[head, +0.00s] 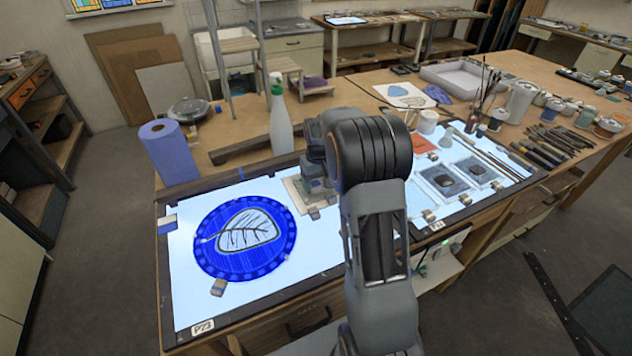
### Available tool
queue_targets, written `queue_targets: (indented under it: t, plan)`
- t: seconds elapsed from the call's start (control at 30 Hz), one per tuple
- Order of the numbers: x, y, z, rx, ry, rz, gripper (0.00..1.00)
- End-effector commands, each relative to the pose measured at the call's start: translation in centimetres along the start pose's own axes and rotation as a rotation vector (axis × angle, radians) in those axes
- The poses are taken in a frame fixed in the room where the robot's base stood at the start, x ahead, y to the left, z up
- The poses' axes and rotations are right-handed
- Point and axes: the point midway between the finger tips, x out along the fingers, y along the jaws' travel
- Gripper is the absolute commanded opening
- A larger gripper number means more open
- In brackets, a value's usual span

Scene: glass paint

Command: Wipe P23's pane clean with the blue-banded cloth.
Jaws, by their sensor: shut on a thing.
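P23's pane is a round blue disc (211,260) with a pale leaf in its middle, lying on the lit white panel at left. Dark veins and streaks show on the leaf (250,232). The P23 label (202,327) is at the panel's front left corner. My gripper (316,186) is low over the panel, right of the disc and apart from it. It is shut on a pale beige cloth (293,192) with a little blue showing near the jaws. My wrist and arm hide part of the cloth and the panel's middle.
A blue paper roll (167,151) and a spray bottle (280,120) stand behind the panel. Small blocks (218,287) sit by the disc. Two dark panes (440,181) lie at right. Brushes, jars and a white tray (455,78) crowd the back right.

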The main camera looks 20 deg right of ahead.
Motion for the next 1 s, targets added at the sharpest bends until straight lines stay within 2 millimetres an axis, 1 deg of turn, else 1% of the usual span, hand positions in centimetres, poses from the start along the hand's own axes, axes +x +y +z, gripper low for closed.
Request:
queue_targets:
  t: [0.1,0.47,0.73,0.87,1.0]
  plan:
    - [0.2,0.9,0.1,0.002,-0.003,0.0,0.55]
    - [0.3,2.4,0.1,0.002,-0.004,0.0,0.55]
    - [0.3,4.3,0.2,0.001,-0.005,0.0,0.55]
    - [0.3,4.6,0.2,0.0,-0.005,0.0,0.55]
    - [0.3,4.1,0.1,-0.001,-0.005,0.0,0.55]
